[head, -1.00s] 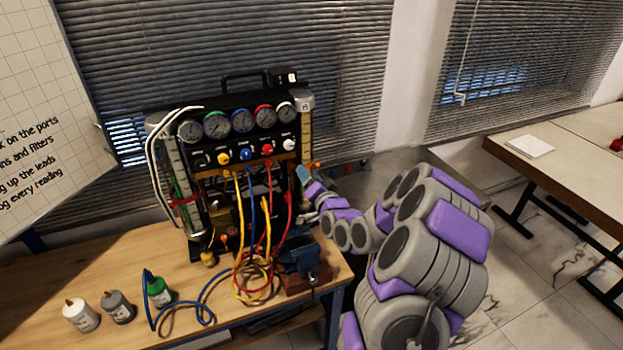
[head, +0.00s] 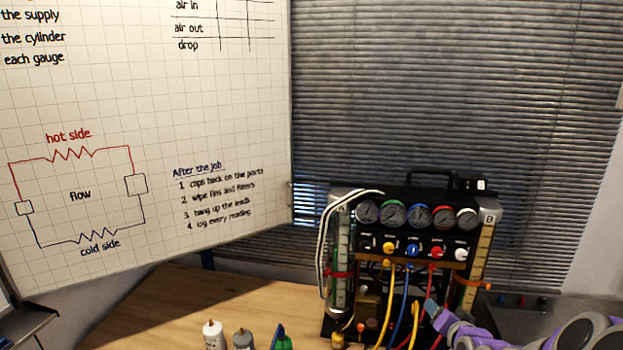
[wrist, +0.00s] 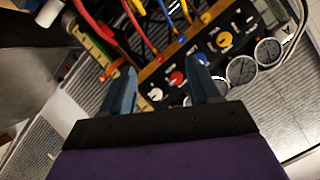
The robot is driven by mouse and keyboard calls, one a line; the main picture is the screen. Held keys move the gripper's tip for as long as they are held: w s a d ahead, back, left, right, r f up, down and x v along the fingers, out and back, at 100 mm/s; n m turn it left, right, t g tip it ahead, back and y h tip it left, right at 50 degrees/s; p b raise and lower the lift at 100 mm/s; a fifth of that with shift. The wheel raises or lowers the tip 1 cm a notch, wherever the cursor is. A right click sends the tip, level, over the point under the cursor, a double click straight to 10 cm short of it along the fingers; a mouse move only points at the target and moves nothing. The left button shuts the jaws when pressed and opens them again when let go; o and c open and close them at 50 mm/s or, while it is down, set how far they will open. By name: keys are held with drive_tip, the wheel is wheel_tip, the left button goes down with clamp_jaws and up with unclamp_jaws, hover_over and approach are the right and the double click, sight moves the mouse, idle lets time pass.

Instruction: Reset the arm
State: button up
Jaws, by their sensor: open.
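My gripper (head: 434,312) is at the lower right of the head view, in front of the right side of the gauge rig (head: 412,245). In the wrist view its two blue fingers (wrist: 163,92) stand apart with nothing held between them. Beyond them the rig's panel (wrist: 190,70) shows tilted, with red, blue and yellow knobs and round gauges. Whether a fingertip touches the rig cannot be told. My grey and purple arm runs off the lower right of the head view.
Yellow, blue and red hoses (head: 403,318) hang in front of the rig. Several small bottles (head: 213,334) stand on the wooden bench (head: 170,300) at the lower edge. A whiteboard (head: 150,110) fills the upper left. The bench left of the bottles is clear.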

drive_tip(key=s+a+f+n+g+y+b, duration=0.1)
drive_tip(key=s+a+f+n+g+b, duration=0.25)
drive_tip(key=s+a+g, duration=0.65)
drive_tip(key=s+a+n+g+b, duration=0.1)
drive_tip(key=s+a, duration=0.2)
drive_tip(key=s, duration=0.7)
drive_tip(key=s+a+n+g+b, duration=0.1)
drive_tip(key=s+a+g, duration=0.1)
drive_tip(key=s, duration=0.9)
drive_tip(key=s+a+n+g+b, duration=0.2)
drive_tip(key=s+a, duration=0.3)
drive_tip(key=s, duration=0.6)
drive_tip(key=shift+s, duration=0.25)
